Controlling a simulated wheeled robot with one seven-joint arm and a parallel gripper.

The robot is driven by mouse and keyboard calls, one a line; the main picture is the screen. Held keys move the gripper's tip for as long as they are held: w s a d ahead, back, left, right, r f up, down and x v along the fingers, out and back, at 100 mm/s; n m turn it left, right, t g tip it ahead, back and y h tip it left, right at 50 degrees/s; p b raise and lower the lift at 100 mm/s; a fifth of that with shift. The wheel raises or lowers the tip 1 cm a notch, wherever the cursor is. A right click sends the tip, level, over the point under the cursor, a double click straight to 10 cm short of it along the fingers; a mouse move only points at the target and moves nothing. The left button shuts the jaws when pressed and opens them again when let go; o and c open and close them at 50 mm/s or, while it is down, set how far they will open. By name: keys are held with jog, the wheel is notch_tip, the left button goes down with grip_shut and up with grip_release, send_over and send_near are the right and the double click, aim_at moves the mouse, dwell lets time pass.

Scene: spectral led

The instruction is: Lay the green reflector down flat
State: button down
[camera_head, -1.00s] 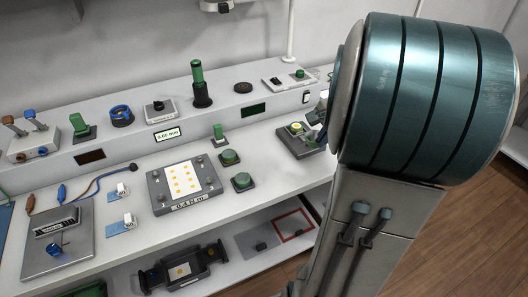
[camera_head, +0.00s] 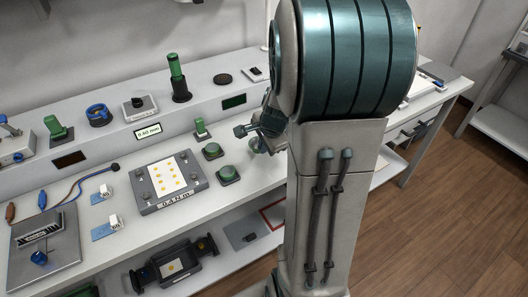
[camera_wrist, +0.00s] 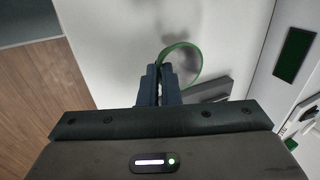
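The green reflector (camera_wrist: 197,62) shows in the wrist view as a thin, curved green rim just beyond my fingertips. My gripper (camera_wrist: 160,72) has its two dark fingers close together, with a pale sliver between them at the near end of the rim. They look shut on the reflector's edge. The reflector appears tipped up over the white bench top rather than flat; its exact tilt and any contact with the bench are unclear.
A grey block (camera_wrist: 208,90) stands close to the right of the fingers. The raised shelf (camera_head: 206,107) runs behind.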

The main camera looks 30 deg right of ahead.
notch_tip(320, 180, down, 3)
jog(key=shift+r, duration=0.1)
jog(key=c, duration=1.6)
grip_release()
jog(key=shift+c, duration=0.2)
